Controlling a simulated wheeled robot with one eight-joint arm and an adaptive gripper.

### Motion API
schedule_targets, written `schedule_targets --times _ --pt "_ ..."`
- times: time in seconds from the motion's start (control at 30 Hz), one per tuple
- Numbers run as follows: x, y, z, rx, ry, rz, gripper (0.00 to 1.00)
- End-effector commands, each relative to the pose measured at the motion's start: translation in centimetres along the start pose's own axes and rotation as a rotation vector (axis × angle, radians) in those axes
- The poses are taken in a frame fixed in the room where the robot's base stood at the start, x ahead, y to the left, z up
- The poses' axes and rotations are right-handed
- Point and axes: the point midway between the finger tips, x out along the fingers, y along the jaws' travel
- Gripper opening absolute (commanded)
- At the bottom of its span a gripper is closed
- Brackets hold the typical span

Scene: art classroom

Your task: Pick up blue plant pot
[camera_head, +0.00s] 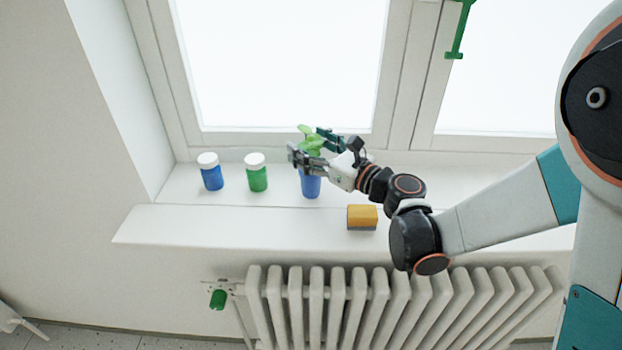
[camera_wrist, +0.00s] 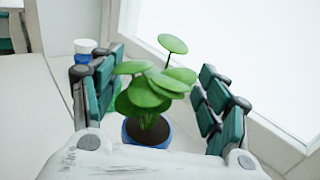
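The blue plant pot (camera_head: 310,186) stands on the windowsill with a green leafy plant (camera_head: 308,139) in it. My gripper (camera_head: 305,147) is at the plant's height, just above the pot, and hides part of the plant and rim. In the wrist view the blue pot (camera_wrist: 166,142) with dark soil and round green leaves (camera_wrist: 158,88) sits between the two finger sets of my gripper (camera_wrist: 158,95). The fingers are spread apart, with visible gaps to the leaves on the right side. The pot's lower body is hidden in the wrist view.
A blue jar (camera_head: 211,176) and a green jar (camera_head: 257,178), both white-lidded, stand left of the pot on the windowsill (camera_head: 230,220). A yellow and grey sponge (camera_head: 361,217) lies at the front right. The window is behind; a radiator (camera_head: 390,300) is below.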

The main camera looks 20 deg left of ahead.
Motion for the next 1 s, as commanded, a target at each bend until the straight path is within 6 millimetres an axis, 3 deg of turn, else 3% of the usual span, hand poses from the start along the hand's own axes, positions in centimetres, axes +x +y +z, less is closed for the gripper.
schedule_targets --times 0.03,0.27,0.67,0.87,1.0 --pt "0.0 0.0 0.0 0.0 0.0 0.0 0.53" --pt "0.0 0.0 0.0 0.0 0.0 0.0 0.0" --pt "0.0 0.0 0.5 0.0 0.0 0.0 0.0" --pt "-0.1 0.0 2.5 0.0 0.0 0.0 0.0" --pt "0.0 0.0 5.0 0.0 0.0 0.0 0.0"
